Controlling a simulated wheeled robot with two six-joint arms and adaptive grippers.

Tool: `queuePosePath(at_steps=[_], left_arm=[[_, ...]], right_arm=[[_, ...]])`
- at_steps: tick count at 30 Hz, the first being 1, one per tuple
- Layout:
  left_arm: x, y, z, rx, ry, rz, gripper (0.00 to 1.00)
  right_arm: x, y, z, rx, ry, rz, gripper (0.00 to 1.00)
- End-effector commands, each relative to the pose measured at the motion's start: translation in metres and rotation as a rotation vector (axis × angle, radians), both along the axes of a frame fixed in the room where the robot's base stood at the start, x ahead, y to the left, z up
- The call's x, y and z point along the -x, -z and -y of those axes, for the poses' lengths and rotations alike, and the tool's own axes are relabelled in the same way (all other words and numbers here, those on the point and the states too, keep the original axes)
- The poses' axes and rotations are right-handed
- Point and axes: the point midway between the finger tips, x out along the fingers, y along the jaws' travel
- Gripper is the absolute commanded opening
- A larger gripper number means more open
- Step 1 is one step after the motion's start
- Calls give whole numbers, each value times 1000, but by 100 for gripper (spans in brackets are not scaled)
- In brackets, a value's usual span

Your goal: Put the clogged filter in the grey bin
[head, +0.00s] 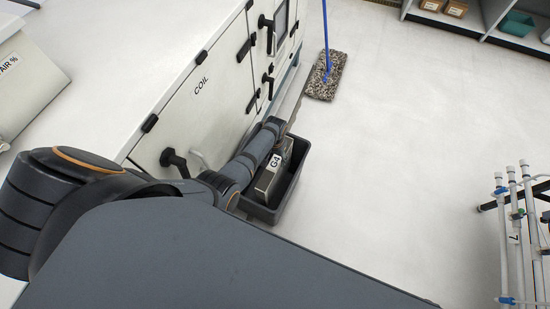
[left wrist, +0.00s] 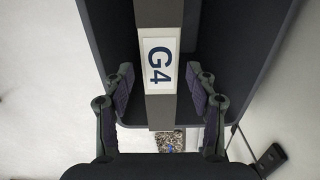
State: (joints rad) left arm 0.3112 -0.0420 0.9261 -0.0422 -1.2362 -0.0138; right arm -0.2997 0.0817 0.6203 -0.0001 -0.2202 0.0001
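The filter (head: 265,182), a grey metal-edged panel with a white G4 label, stands inside the dark grey bin (head: 262,213) on the floor. In the left wrist view the filter's edge (left wrist: 158,108) runs between my fingers, and the bin's walls (left wrist: 237,45) rise on both sides. My left gripper (left wrist: 160,92) is open, with a finger on each side of the filter and a visible gap on the right. In the head view my left arm reaches down over the bin and mostly hides this gripper (head: 284,146). The filter's lower part is hidden. My right gripper is not in view.
A white cabinet marked COIL (head: 205,100), with black handles, stands close left of the bin. A mop (head: 326,78) with a blue handle is beyond it. A pipe rack (head: 520,235) is at right, shelves (head: 480,25) at the back. The floor right of the bin is clear.

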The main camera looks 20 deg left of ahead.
Motion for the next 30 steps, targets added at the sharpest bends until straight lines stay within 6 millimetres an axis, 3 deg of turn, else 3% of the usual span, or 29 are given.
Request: queuePosePath(at_steps=[10,14,17,24,30], left_arm=[[1,1,0,0,0,-2,69],[0,-8,0,0,0,0,69],[1,-25,0,0,0,1,69],[0,-84,0,0,0,4,69],[0,-114,0,-1,0,0,69]], right_arm=[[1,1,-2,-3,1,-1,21],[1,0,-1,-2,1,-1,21],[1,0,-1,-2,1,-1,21],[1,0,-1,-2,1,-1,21],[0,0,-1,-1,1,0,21]])
